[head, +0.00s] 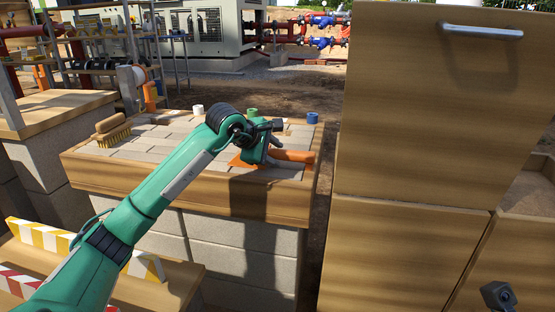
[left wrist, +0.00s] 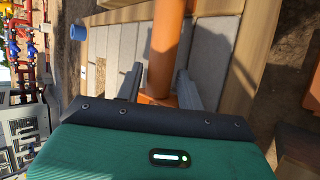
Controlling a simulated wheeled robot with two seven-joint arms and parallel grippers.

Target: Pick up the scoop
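The orange scoop (head: 295,156) lies on the block-topped table, with its orange handle pointing right and its wider part to the left, partly hidden behind my arm. In the left wrist view its handle (left wrist: 166,45) runs up between the two grey fingers of my left gripper (left wrist: 158,85). The fingers are apart on either side of it, with a visible gap at the left finger. In the head view my left gripper (head: 271,158) is low over the scoop. My right gripper's fingers do not show.
The table (head: 200,198) has a wooden rim. A brush (head: 112,131) lies at its left end. White (head: 198,109), green (head: 252,113) and blue (head: 312,118) cup-like things stand along its back edge. A tall wooden cabinet (head: 430,120) stands close on the right.

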